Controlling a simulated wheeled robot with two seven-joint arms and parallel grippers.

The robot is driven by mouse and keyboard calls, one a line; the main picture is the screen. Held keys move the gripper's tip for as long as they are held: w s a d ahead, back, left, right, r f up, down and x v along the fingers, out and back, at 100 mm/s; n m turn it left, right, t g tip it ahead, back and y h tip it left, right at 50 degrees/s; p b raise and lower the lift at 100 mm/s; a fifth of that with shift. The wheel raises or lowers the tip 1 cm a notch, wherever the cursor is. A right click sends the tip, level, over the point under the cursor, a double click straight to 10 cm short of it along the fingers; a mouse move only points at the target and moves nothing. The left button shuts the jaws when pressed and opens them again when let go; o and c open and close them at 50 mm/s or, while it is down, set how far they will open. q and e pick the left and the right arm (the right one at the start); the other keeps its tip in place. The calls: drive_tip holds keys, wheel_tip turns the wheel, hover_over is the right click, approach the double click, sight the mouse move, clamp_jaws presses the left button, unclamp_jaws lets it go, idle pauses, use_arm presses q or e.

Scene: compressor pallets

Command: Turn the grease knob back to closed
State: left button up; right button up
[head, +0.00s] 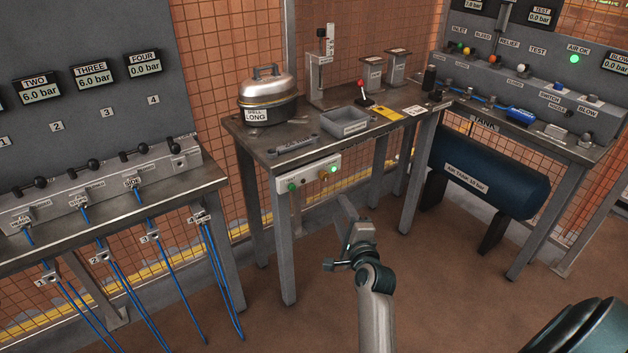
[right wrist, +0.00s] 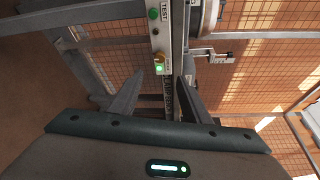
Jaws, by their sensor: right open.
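A small pale control box (head: 308,174) hangs under the front edge of the middle table. No grease label is readable, and I cannot tell the knob's setting. My right gripper (head: 353,212) is in front of and below the box, apart from it. My left gripper is not in view.
The middle table (head: 290,150) holds a lidded pot (head: 268,97), a grey tray (head: 343,122) and a red-topped lever (head: 362,92). A blue air tank (head: 485,172) lies at the right. A valve bench (head: 110,195) with blue hoses stands at the left. The floor between is clear.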

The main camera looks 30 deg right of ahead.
sight(324, 178)
drive_tip(key=shift+w, duration=0.1)
drive_tip(key=x, duration=1.7)
drive_tip(key=shift+w, duration=0.15)
drive_tip(key=c, duration=1)
drive_tip(key=shift+c, duration=0.2)
